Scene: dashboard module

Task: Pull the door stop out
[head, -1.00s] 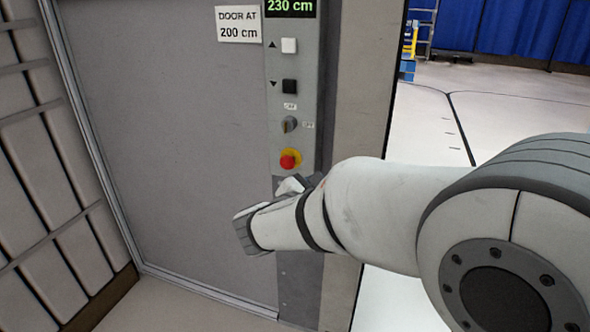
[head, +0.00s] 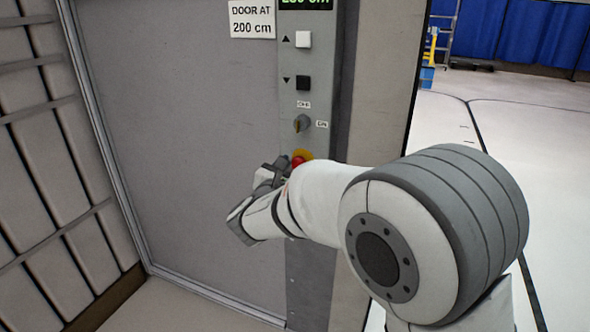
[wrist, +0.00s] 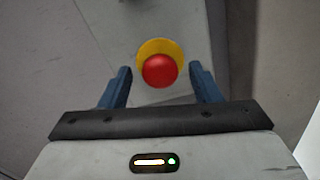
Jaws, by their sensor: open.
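The door stop is a red mushroom button on a yellow collar. It shows in the wrist view (wrist: 159,71), lying between my two dark blue fingers, with a gap on each side. My gripper (wrist: 161,78) is open and holds nothing. In the head view the red button (head: 298,160) is partly hidden behind my arm, and my gripper (head: 270,172) is beside it at the lower left. I cannot tell from these views whether the fingers reach past the button's head.
The control panel (head: 311,82) has a white up button (head: 303,39), a black down button (head: 302,83) and a rotary switch (head: 302,123) above the stop. A large grey door (head: 180,130) stands to the left, with a "DOOR AT 200 cm" sign (head: 252,19). Open floor lies to the right.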

